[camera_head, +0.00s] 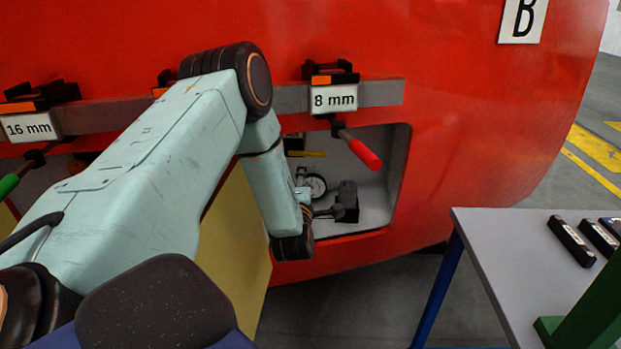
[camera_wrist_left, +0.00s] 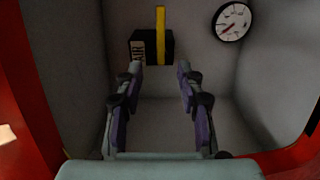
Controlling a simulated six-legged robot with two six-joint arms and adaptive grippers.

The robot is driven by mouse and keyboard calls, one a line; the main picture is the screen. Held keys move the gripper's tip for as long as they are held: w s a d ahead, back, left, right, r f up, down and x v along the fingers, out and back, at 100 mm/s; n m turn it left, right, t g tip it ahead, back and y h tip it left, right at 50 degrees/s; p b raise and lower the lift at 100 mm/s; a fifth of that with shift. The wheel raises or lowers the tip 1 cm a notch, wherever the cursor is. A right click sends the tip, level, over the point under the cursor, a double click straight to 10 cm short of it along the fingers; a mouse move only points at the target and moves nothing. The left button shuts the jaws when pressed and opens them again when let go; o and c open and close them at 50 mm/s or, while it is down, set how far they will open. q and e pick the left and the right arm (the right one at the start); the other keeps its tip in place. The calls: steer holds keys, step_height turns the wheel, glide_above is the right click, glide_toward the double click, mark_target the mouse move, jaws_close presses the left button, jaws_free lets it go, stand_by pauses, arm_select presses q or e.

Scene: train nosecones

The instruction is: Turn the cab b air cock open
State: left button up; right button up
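The air cock (camera_wrist_left: 152,47) is a black box with an AIR label and a yellow handle (camera_wrist_left: 160,32). It sits on the back wall of a recess in the red nosecone. In the head view the yellow handle (camera_head: 307,154) lies level, its left end hidden by my left arm. My left gripper (camera_wrist_left: 160,70) is open and empty in the wrist view. Its two fingertips are apart, just below the box in that picture; I cannot tell whether they touch it. In the head view I cannot clearly make out its fingertips. My right gripper is not in view.
A round gauge (camera_head: 316,186) is below the handle. A dark shape (camera_head: 347,200) is right of it; I cannot tell what. An 8 mm tool with a red handle (camera_head: 363,153) hangs across the recess opening. A table (camera_head: 480,240) stands at right. A B sign (camera_head: 522,18) is above.

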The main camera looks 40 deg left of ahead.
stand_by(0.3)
arm_select(q)
steer(key=s+d+f+m+g+h, duration=0.3)
steer(key=s+d+f+m+h, duration=0.25)
steer(key=d+f+m, duration=0.3)
steer(key=s+d+f+m+g+h, duration=0.35)
steer(key=s+d+f+m, duration=0.25)
steer(key=d+f+m, duration=0.25)
steer(key=s+d+f+m+g+h, duration=0.1)
steer(key=s+d, duration=0.5)
steer(key=s, duration=0.6)
steer(key=s+d+f+m+g+h, duration=0.1)
steer(key=s+d+f+m+g, duration=0.2)
steer(key=s, duration=0.9)
steer(key=d+m+g, duration=0.3)
steer(key=m, duration=0.1)
steer(key=shift+s+f+m+h, duration=0.25)
steer(key=shift+m+h, duration=0.05)
steer(key=shift+m, duration=0.1)
steer(key=shift+s+g, duration=0.15)
steer(key=shift+g, duration=0.1)
